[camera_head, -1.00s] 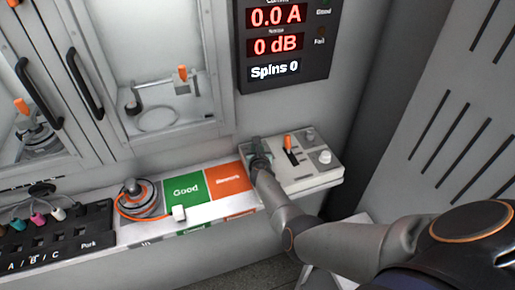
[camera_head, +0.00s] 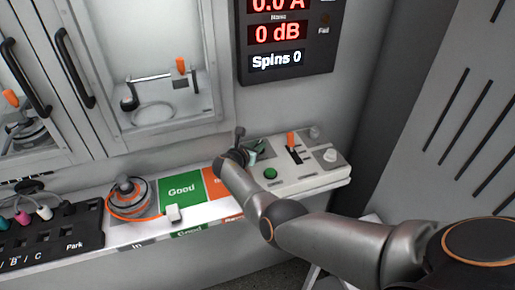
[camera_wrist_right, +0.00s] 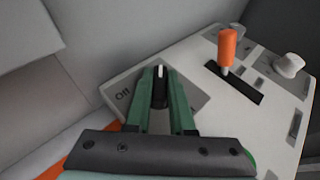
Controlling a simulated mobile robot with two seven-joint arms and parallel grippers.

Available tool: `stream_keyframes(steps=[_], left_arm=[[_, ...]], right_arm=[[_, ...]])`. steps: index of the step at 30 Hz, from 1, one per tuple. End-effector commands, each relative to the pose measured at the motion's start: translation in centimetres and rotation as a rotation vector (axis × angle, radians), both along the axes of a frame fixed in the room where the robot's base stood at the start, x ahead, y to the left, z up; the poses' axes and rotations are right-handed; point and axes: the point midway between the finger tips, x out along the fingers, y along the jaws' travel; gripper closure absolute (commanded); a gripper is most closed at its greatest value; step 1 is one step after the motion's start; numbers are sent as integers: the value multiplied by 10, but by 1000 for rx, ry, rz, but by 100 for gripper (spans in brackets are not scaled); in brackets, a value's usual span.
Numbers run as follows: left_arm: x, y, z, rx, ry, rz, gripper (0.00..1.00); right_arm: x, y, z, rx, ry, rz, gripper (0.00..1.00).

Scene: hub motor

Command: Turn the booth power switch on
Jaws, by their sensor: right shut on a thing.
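The booth power switch is a black rotary knob (camera_wrist_right: 160,88) with a white pointer line, on a grey plate at the end of the control box (camera_head: 318,180). An "Off" label shows to the left of the knob in the right wrist view. My right gripper (camera_wrist_right: 161,85) has its green fingers shut on the knob, one on each side. The white line points up in that view, between the fingertips. In the head view my right gripper (camera_head: 257,152) is at the box's left end, and the wrist hides much of the knob area. My left gripper is not in view.
The box also carries an orange-handled lever (camera_head: 291,141), a green button (camera_head: 270,173) and white knobs (camera_head: 330,155). A hub motor (camera_head: 131,195) sits left of the green Good area (camera_head: 180,190). The display (camera_head: 285,40) reads 0 dB and Spins 0.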

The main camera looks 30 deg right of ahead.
Motion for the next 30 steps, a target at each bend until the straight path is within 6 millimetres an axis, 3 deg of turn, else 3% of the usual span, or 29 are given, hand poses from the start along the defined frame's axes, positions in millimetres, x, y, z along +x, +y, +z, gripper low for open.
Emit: stream_keyframes(steps=[9,10,18,30], left_arm=[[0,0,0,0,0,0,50],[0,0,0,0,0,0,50],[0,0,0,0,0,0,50],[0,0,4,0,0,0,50]], right_arm=[[0,-1,0,0,0,-4,100],[0,-1,0,0,0,-4,78],[0,-1,1,0,-1,-3,49],[-1,-2,3,0,-1,-3,49]])
